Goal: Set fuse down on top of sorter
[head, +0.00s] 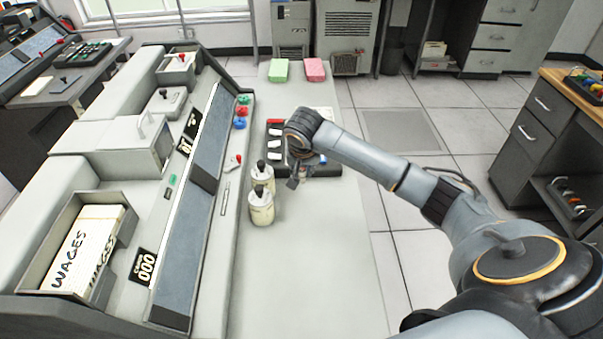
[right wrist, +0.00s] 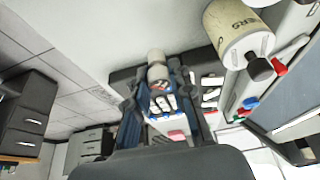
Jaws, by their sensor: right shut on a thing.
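The sorter (head: 205,140) is the long grey machine at the left of the head view, with a sloped dark panel and counters. A small pale, rounded cylinder, seemingly the fuse (right wrist: 157,65), sits between my right gripper's fingers in the right wrist view. My right gripper (head: 295,181) is shut on it, over the pale counter to the right of the sorter. In the head view the fuse is too small and covered to make out clearly. The gripper also shows in the right wrist view (right wrist: 155,85). My left gripper is out of view.
Two cream bottles with dark tops (head: 261,208) stand just left of the gripper. A black tray of small white, red and blue pieces (head: 326,171) lies below it. A WAGES card box (head: 128,232) is on the sorter. The counter's front (head: 310,270) is clear.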

